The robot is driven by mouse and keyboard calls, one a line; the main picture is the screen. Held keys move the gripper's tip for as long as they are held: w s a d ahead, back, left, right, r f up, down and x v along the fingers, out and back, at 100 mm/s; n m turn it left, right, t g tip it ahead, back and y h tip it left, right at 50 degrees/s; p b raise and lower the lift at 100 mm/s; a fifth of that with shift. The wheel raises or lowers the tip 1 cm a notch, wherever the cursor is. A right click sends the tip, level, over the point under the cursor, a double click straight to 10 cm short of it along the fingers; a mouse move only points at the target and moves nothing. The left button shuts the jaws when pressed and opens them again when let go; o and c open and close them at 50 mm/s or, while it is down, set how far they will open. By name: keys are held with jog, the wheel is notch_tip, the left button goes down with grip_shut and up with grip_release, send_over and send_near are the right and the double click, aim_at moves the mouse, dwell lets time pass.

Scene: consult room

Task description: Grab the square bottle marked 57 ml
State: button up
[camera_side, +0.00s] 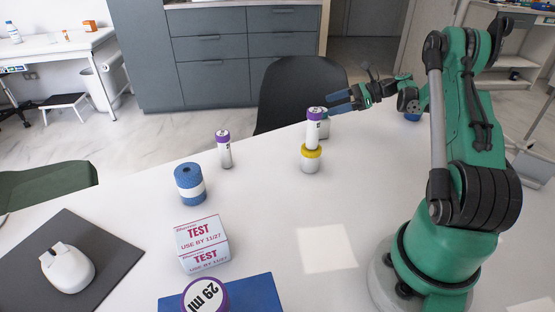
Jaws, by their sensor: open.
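No bottle here shows a readable 57 ml mark. A white bottle with a purple cap (314,127) stands upright in the middle, directly above or behind a yellow-topped white container (311,160); I cannot tell which. Its small marking is unreadable. A pale object (325,130) is partly hidden behind it. A second purple-capped white bottle (225,152) stands to the left. A large purple-rimmed top marked 29 ml (207,297) is cut off at the bottom edge. My gripper (330,101) is open and empty, its blue fingers pointing left, just right of the middle bottle's cap in the picture.
On the white table (260,210) are a blue and white roll (189,184), a TEST box (202,244), a blue mat (255,292), and a mouse (67,268) on a dark pad (115,250). A dark chair (295,88) stands behind. A blue item (411,117) lies beyond my arm.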

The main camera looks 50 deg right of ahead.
jog(key=shift+f, duration=0.55)
jog(key=shift+w+a+f, duration=0.2)
jog(key=shift+w+a, duration=0.05)
jog(key=shift+w, duration=0.1)
jog(key=shift+x, duration=2.35)
jog(key=shift+c, duration=0.2)
grip_shut()
